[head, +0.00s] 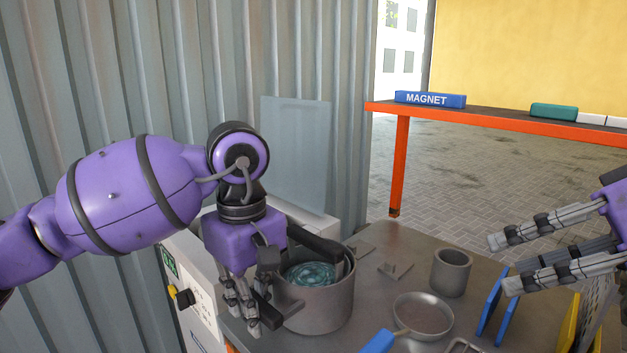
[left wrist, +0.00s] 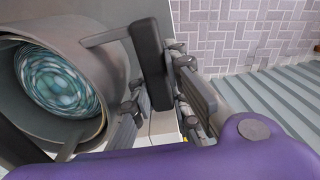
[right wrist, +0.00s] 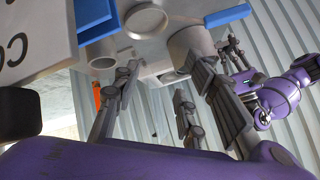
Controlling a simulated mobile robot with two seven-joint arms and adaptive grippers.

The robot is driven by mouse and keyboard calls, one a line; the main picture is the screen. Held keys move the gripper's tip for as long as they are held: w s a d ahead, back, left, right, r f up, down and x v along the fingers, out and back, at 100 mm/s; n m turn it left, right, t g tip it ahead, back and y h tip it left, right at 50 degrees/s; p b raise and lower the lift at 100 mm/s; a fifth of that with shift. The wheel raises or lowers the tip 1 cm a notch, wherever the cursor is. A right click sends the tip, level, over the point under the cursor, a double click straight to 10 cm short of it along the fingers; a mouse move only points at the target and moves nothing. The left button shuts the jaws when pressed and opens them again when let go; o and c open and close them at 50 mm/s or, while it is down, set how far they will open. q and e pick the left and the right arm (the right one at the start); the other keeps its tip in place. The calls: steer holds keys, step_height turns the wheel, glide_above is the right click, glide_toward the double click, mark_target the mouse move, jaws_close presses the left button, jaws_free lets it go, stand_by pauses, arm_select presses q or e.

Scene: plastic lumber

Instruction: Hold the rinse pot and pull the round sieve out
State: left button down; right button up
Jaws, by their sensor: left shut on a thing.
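The grey rinse pot (head: 322,305) stands on the table, and it also shows in the left wrist view (left wrist: 112,75). A round teal-and-white patterned surface (head: 308,273) lies inside it; I cannot tell whether this is the round sieve or water over it. A dark bar (head: 318,246) lies over the pot's far rim. My left gripper (head: 248,308) is at the pot's left side, shut on the pot's black handle (left wrist: 150,62). My right gripper (head: 508,262) is open and empty, in the air at the right, well apart from the pot.
A shallow round pan (head: 423,314) with a blue handle and a small grey cup (head: 451,272) stand right of the pot. Blue upright panels (head: 492,303) stand below my right gripper. A control box (head: 188,297) is left. An orange-edged shelf (head: 500,120) is behind.

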steer(key=w+a+r+n+t+h, duration=0.2)
steer(key=w+a+r+n+h, duration=0.1)
steer(key=w, duration=0.5)
steer(key=w+a+r+n+t+h, duration=0.2)
steer(key=w+a+r+h, duration=0.15)
steer(key=w, duration=0.35)
steer(key=w+a+r+n+t+h, duration=0.2)
steer(key=w+r+h, duration=0.15)
steer(key=r, duration=0.65)
steer(key=m+g+y, duration=0.1)
steer(key=g+y, duration=0.2)
steer(key=g, duration=0.9)
glide_above(313, 237)
step_height(313, 237, down, 11)
step_height(313, 237, down, 11)
steer(key=shift+f, duration=0.2)
